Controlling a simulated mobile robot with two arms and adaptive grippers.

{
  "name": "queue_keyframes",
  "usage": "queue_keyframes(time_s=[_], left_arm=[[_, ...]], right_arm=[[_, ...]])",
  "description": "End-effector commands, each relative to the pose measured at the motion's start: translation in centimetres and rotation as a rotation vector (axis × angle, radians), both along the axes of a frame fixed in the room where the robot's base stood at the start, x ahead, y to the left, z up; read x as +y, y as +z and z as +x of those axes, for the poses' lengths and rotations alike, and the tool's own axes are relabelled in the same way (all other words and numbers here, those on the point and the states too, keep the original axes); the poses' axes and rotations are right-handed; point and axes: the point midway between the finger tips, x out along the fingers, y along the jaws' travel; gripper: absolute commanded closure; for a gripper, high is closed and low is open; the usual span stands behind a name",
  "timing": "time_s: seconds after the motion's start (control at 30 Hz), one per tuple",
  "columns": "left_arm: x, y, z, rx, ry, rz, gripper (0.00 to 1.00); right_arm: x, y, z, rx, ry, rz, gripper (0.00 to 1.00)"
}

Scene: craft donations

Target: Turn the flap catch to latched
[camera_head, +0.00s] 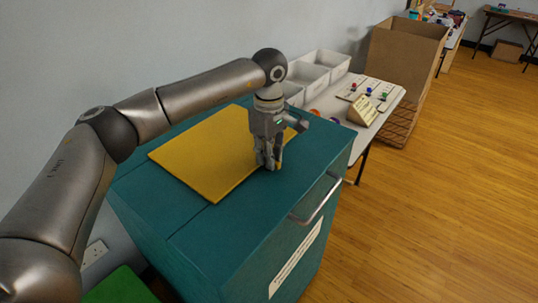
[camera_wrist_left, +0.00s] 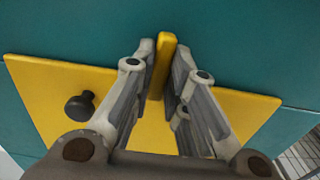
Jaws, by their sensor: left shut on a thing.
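A teal cabinet (camera_head: 210,240) has a yellow flap (camera_head: 205,158) lying flat on its top. My left gripper (camera_head: 268,165) points down at the flap's front right edge. In the left wrist view, my left gripper (camera_wrist_left: 162,80) is shut on a narrow yellow bar, the flap catch (camera_wrist_left: 165,52). The catch reaches past the flap's edge over the teal top. A dark round knob (camera_wrist_left: 80,106) stands on the flap in the wrist view. In the head view the catch is hidden by the gripper. My right gripper is not in view.
The cabinet's front has a metal handle (camera_head: 316,200) and a white label (camera_head: 297,260). Behind it a table holds white bins (camera_head: 318,70) and a small tan rack (camera_head: 362,110). A large cardboard box (camera_head: 405,55) stands beyond. The wooden floor at right is clear.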

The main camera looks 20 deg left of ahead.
Motion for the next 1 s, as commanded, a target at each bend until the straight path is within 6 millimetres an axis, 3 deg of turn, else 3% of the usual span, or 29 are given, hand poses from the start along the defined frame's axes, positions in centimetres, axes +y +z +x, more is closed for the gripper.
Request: queue_keyframes(time_s=[0.3,0.33,0.47,0.8,1.0], left_arm=[[0.0,0.2,0.1,-0.005,-0.007,0.0,1.0],[0.0,0.2,0.1,-0.005,-0.007,0.0,0.82],[0.0,0.1,0.1,-0.003,-0.006,0.0,0.65],[0.0,0.2,0.0,-0.002,-0.004,0.0,0.64],[-0.1,2.6,0.1,-0.005,-0.005,-0.001,0.64]], right_arm=[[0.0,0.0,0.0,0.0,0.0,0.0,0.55],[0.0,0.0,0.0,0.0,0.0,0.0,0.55],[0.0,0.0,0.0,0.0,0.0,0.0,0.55],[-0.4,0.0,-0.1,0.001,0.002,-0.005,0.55],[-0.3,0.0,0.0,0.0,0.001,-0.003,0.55]])
